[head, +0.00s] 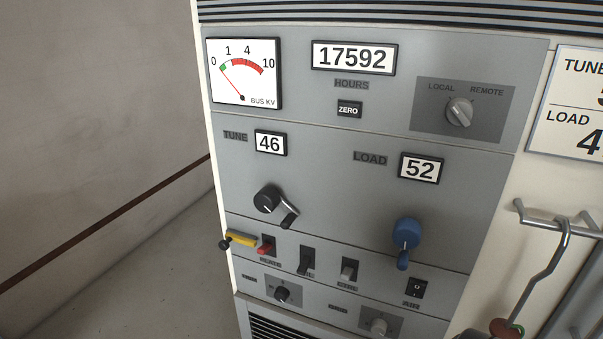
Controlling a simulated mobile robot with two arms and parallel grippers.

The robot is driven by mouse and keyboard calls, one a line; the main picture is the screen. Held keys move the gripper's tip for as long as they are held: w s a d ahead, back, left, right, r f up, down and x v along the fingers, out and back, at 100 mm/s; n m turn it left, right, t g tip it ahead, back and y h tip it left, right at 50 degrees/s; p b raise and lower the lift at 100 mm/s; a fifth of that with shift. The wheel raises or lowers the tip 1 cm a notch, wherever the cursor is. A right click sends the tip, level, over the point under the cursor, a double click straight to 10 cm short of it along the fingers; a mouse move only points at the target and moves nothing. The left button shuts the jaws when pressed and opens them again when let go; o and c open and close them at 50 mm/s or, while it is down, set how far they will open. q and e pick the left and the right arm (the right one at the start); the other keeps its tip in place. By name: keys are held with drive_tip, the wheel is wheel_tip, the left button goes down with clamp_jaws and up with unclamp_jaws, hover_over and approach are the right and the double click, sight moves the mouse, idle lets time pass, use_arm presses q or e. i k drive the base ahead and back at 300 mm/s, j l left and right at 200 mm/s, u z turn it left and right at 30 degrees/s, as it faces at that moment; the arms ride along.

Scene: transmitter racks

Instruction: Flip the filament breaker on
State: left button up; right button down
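A row of small switches crosses the lower part of the grey rack panel. A yellow lever (240,240) with a dark knob end sticks out beside the red switch. Neither of my grippers shows in the head view.
Above the row are a black crank (268,199) and a blue crank (406,234). Two small rotary knobs (282,294) (379,326) sit below. A metal hook rod (547,262) hangs from a bracket (553,219) at right. Open floor (150,270) lies left of the rack.

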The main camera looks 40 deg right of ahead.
sight(302, 270)
drive_tip(key=z, duration=1.6)
